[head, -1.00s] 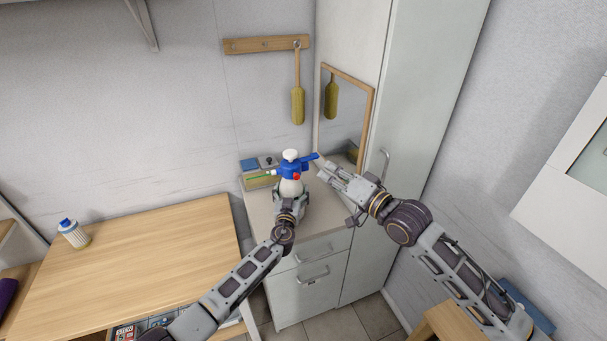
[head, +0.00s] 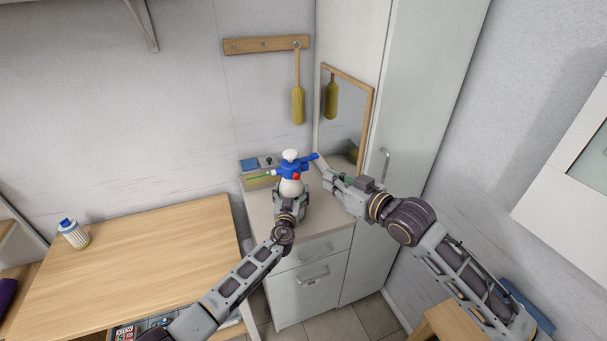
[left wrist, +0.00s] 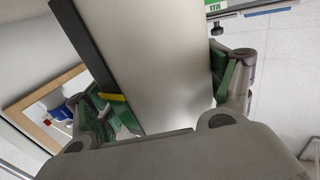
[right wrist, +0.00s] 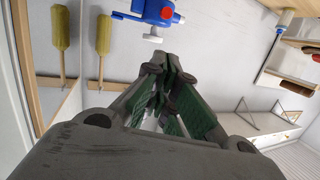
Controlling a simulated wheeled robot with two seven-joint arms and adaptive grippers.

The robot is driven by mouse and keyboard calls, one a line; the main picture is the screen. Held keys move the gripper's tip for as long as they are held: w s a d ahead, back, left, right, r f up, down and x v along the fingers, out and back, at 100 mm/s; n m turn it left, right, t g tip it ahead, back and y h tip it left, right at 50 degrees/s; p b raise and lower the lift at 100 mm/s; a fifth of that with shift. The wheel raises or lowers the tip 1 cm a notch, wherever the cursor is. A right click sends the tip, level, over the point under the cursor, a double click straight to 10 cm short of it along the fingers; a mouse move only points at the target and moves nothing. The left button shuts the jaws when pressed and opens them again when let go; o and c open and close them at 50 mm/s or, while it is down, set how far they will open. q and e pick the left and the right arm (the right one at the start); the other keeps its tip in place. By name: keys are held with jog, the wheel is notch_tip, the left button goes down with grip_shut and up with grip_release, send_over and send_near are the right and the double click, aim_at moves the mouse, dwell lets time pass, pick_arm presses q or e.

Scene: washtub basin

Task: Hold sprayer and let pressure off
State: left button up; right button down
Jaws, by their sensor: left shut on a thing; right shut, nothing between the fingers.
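A mirror (head: 346,115) leans behind the sprayer, beside a tall cabinet (head: 425,100). A box with blue items (head: 262,180) stands on the counter (head: 262,212). A brush (head: 297,105) hangs from the wall rack. A wooden table (head: 140,265) with a striped container (head: 74,234) is at left.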

jog(key=shift+n, duration=0.4)
jog(key=shift+w, duration=0.2)
send_over(296, 177)
jog(key=d+f+v, duration=0.1)
jog(key=v, duration=0.4)
jog(key=shift+f, duration=0.8)
jog(key=shift+w+a+f, duration=0.25)
jog(key=shift+w+f, duration=0.05)
jog(key=shift+f, duration=0.25)
jog(key=shift+w+a+f, duration=0.25)
jog(key=shift+w+f, duration=0.05)
jog(key=shift+f, duration=0.25)
jog(key=shift+w+a+f, duration=0.25)
jog(key=shift+w+f, duration=0.1)
jog(key=shift+f, duration=0.2)
jog(key=shift+w, duration=0.15)
